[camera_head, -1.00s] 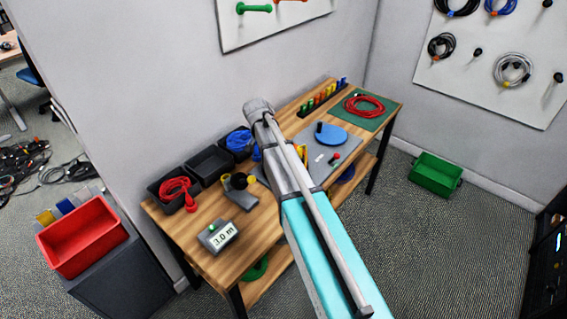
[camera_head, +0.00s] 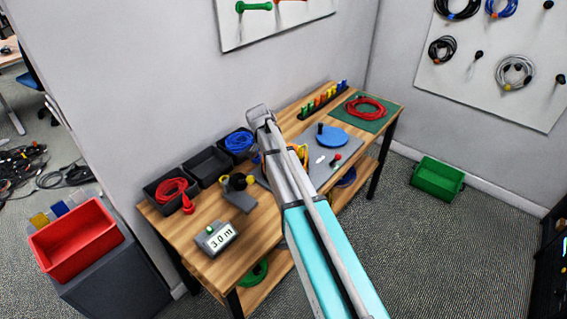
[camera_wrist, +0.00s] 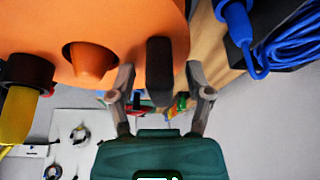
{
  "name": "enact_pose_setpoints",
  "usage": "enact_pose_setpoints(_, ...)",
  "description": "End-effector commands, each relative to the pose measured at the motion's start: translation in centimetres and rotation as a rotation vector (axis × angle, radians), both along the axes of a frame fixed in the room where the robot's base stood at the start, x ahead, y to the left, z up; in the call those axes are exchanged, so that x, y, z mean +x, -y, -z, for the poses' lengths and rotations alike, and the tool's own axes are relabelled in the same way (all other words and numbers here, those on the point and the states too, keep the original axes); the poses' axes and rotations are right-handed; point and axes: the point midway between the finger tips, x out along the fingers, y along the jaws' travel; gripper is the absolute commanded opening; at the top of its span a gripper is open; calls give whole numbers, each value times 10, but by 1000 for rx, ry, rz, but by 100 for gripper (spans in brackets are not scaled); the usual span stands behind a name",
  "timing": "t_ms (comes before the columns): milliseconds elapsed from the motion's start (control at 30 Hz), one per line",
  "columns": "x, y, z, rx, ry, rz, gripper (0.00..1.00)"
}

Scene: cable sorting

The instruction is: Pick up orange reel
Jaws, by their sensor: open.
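The orange reel (camera_wrist: 110,30) fills the upper left of the wrist view, very close, with a cone-shaped hub. A dark upright handle (camera_wrist: 160,62) stands at its edge. My gripper (camera_wrist: 160,80) is open, one finger on each side of this handle. I cannot tell whether either finger touches it. In the head view only a sliver of the orange reel (camera_head: 304,153) shows beside my arm. My gripper is hidden there behind the arm.
Bins with a red cable (camera_head: 170,187) and a blue cable (camera_head: 239,142) stand at the table's left. A blue disc (camera_head: 331,136) lies on the grey plate beside my arm. A length display (camera_head: 217,238) is at the front. A green mat (camera_head: 371,123) lies at the right.

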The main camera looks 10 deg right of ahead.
Motion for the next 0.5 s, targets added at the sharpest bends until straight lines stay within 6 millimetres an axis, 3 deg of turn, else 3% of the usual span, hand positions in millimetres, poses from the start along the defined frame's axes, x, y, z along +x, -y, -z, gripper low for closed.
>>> enact_pose_setpoints(200,0,0,0,0,0,0,66)
enact_pose_setpoints(500,0,0,0,0,0,1,12)
